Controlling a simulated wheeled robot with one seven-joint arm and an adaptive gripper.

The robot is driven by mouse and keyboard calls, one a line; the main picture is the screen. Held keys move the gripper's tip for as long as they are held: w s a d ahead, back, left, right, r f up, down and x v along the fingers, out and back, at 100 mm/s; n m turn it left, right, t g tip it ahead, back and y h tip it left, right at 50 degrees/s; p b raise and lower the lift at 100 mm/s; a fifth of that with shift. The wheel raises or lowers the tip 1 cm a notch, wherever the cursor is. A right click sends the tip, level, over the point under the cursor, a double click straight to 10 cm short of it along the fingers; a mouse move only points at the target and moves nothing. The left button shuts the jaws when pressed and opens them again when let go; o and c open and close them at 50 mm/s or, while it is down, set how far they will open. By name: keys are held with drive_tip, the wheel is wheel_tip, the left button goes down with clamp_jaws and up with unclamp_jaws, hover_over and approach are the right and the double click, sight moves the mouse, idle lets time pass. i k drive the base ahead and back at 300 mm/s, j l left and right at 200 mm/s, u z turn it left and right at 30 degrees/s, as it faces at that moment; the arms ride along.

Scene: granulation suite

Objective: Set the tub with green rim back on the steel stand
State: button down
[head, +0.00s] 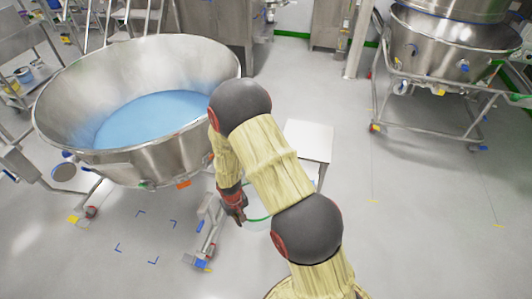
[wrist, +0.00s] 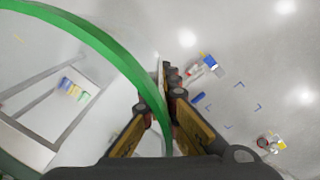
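The tub with green rim (head: 257,225) shows in the head view beside my gripper, partly hidden behind my arm. In the wrist view its green rim (wrist: 105,47) arcs across the left, and its wall and floor look clear. My gripper (head: 238,210) has its fingers on both sides of the rim, close against it; they show in the wrist view (wrist: 166,106). The tub appears to hang above the floor. The steel stand (head: 309,138) has a pale flat top and stands just beyond the tub, partly hidden by my arm.
A large steel bowl (head: 70,100) with blue contents stands on a wheeled frame at left, close to my arm. Another steel vessel (head: 450,48) on a wheeled frame stands at back right. Blue corner marks (head: 153,260) are on the floor.

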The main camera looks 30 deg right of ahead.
sight(307, 141)
drive_tip(key=i+l+u, duration=0.3)
drive_tip(key=l+u, duration=0.15)
drive_tip(key=l, duration=1.65)
drive_tip(key=l+u, duration=0.45)
drive_tip(key=l, duration=1.65)
drive_tip(key=k+l, duration=0.05)
